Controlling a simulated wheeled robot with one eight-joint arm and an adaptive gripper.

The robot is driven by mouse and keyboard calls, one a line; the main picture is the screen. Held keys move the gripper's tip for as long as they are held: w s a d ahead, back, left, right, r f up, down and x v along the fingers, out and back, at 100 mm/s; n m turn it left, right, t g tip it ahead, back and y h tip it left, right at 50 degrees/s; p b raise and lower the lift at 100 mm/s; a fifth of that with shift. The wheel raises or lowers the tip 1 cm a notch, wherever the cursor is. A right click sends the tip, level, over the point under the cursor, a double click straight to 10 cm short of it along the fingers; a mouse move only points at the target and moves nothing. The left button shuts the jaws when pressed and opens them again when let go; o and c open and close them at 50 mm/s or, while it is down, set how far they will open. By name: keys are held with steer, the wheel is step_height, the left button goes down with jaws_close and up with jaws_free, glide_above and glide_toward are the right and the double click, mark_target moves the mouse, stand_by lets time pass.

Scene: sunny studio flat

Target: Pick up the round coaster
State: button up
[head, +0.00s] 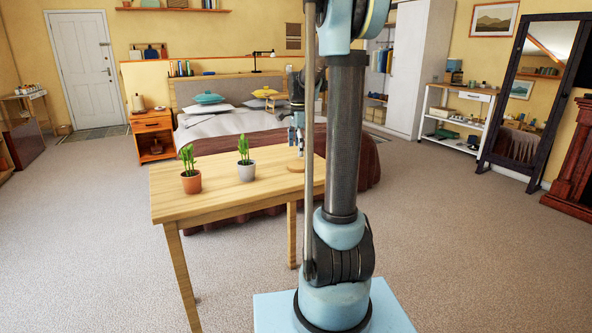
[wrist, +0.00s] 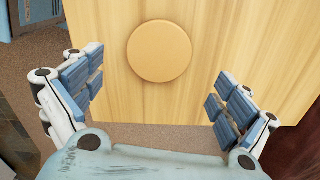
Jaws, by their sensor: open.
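The round coaster (wrist: 159,51) is a plain light-wood disc lying flat on the wooden table. In the wrist view it is at the upper middle, ahead of and between my spread fingers. In the head view the coaster (head: 296,166) shows as a thin disc near the table's right end. My gripper (wrist: 160,95) is open and empty, with the coaster apart from both fingers. In the head view my gripper (head: 297,140) hangs above the coaster, small and partly hard to make out. My arm hides part of the table's right side.
Two potted plants stand on the table (head: 215,206): one in a terracotta pot (head: 191,183), one in a white pot (head: 246,171). Both are left of the coaster. The bed (head: 240,122) is just behind the table. Open carpet lies left and right.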

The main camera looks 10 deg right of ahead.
mark_target(299, 165)
steer(key=shift+s+a+f, duration=0.1)
steer(key=shift+s+f, duration=0.05)
steer(key=shift+f, duration=2.55)
steer(key=shift+c, duration=0.2)
steer(key=c, duration=1.1)
